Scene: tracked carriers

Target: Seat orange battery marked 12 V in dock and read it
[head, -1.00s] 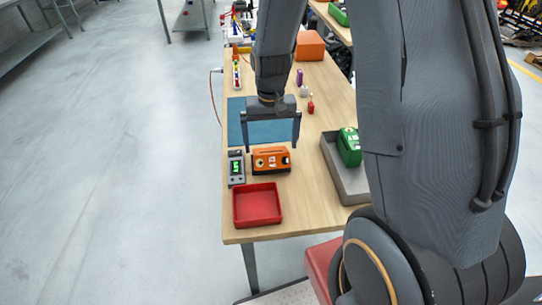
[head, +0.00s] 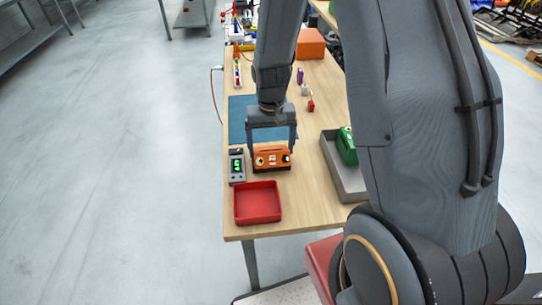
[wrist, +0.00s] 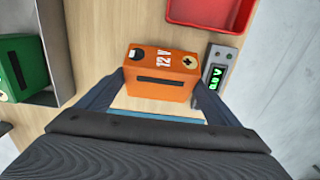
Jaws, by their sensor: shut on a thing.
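The orange battery (head: 272,163) stands upright on the wooden table, in front of the blue mat. In the wrist view the battery (wrist: 158,87) shows a white "12 V" marking, a dark slot and two round terminals. My gripper (head: 272,155) is around it from above, its two fingers shut on the battery's ends. The grey device with a green lit display (head: 237,166) stands just left of the battery in the head view. In the wrist view this device (wrist: 216,77) is at the right; its digits are too small to read surely. I cannot make out which thing is the dock.
A red tray (head: 237,213) lies in front of the battery near the table edge. A grey bin (head: 338,174) with a green battery (head: 346,146) stands to the right. A blue mat (head: 237,118) and small red and purple items lie farther back.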

